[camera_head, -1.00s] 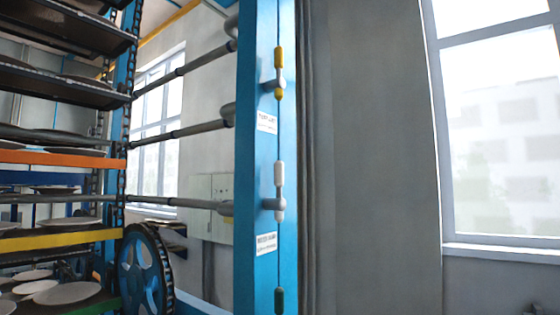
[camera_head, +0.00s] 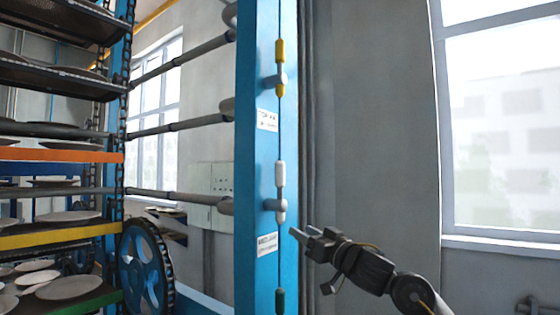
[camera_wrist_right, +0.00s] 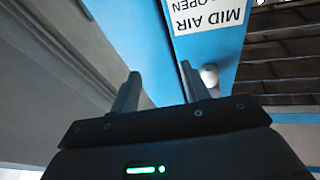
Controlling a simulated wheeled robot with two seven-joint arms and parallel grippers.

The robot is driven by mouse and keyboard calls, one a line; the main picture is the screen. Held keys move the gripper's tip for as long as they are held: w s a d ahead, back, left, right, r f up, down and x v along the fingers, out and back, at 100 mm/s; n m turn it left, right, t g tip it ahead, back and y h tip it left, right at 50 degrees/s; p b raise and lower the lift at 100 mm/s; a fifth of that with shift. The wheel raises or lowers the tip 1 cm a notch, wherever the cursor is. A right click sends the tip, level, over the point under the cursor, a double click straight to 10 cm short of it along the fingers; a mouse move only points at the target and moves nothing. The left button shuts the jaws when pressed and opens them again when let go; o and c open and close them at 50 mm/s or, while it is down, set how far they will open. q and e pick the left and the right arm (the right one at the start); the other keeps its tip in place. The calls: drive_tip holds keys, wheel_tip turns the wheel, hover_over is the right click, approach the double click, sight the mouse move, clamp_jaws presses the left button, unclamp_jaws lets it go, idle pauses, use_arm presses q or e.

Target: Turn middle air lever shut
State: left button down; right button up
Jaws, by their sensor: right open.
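The middle air lever (camera_head: 280,175) is a white handle standing upright on a grey valve (camera_head: 273,205), on the blue post (camera_head: 255,175). My right gripper (camera_head: 301,236) is open and empty, just right of the post, slightly below and right of the lever's lower end. In the right wrist view, my right gripper (camera_wrist_right: 160,75) has its fingers apart in front of the blue post. A pale rounded part (camera_wrist_right: 209,75), perhaps the lever or its valve, shows beside the right finger, outside the jaws. My left gripper is not in view.
A white label (camera_head: 267,244) is under the middle valve; the "MID AIR" label also shows in the wrist view (camera_wrist_right: 206,14). Plate racks (camera_head: 60,238) stand left.

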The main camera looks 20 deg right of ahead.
sight(283, 165)
drive_tip(key=s+a+r+n+y, duration=0.25)
drive_tip(key=s+r, duration=0.65)
drive_tip(key=r, duration=0.5)
drive_tip(key=p+x, duration=0.2)
drive_tip(key=x, duration=0.1)
drive_tip(key=p+x, duration=0.1)
drive_tip(key=x, duration=0.2)
drive_tip(key=p+x, duration=0.2)
drive_tip(key=x, duration=0.1)
drive_tip(key=shift+w+d+r+p, duration=0.15)
drive_tip(key=shift+w+d+p, duration=0.05)
drive_tip(key=shift+d+p, duration=0.15)
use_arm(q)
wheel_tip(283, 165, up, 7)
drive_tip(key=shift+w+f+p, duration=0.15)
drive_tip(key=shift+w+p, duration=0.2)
use_arm(e)
drive_tip(key=shift+x, duration=0.8)
drive_tip(key=shift+t, duration=0.3)
clamp_jaws()
